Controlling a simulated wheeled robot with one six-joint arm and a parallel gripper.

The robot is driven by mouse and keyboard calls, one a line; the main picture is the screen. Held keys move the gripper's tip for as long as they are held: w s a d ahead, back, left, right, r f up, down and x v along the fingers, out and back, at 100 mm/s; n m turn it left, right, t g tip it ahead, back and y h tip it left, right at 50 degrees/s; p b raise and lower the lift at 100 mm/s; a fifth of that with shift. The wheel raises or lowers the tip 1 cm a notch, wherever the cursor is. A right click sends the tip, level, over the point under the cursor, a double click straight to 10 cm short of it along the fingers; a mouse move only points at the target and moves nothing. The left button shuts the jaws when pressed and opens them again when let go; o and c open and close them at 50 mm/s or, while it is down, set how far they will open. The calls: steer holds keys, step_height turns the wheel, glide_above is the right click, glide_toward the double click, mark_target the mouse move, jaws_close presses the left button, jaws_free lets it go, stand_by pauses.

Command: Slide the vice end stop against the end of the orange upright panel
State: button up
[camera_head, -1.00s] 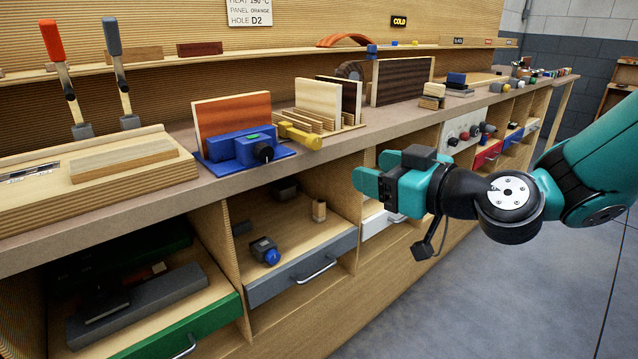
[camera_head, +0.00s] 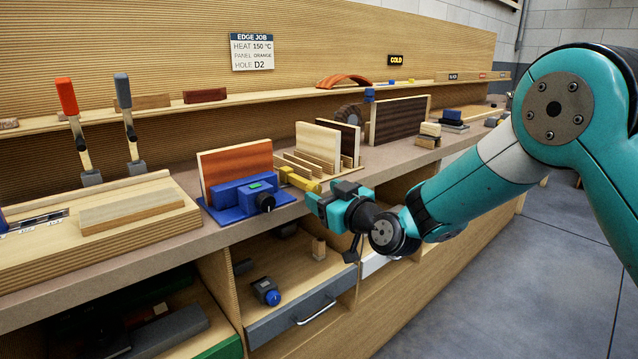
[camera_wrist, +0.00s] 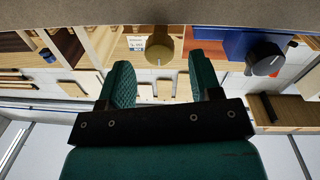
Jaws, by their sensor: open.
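The orange upright panel (camera_head: 236,168) stands in the blue vice (camera_head: 228,200) on the bench in the head view. The vice also shows at the right of the wrist view (camera_wrist: 222,42). The yellow end stop (camera_head: 301,181) sits at the vice's right side, its body lying beyond the panel's right end. In the wrist view its round yellow end (camera_wrist: 160,48) appears ahead of the gap between my fingers. My gripper (camera_head: 313,204) is open at the bench's front edge, close to the end stop; it also shows in the wrist view (camera_wrist: 163,78). I cannot tell whether they touch.
The vice's black knob (camera_head: 265,202) sticks out in front, left of my gripper. A rack of upright panels (camera_head: 318,142) stands close behind the end stop. An open shelf with a grey drawer (camera_head: 300,305) lies below. A wooden board (camera_head: 130,210) lies at left.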

steer(key=shift+x, duration=1.15)
steer(key=c, duration=0.6)
steer(key=shift+s+a, duration=0.9)
steer(key=o, duration=0.6)
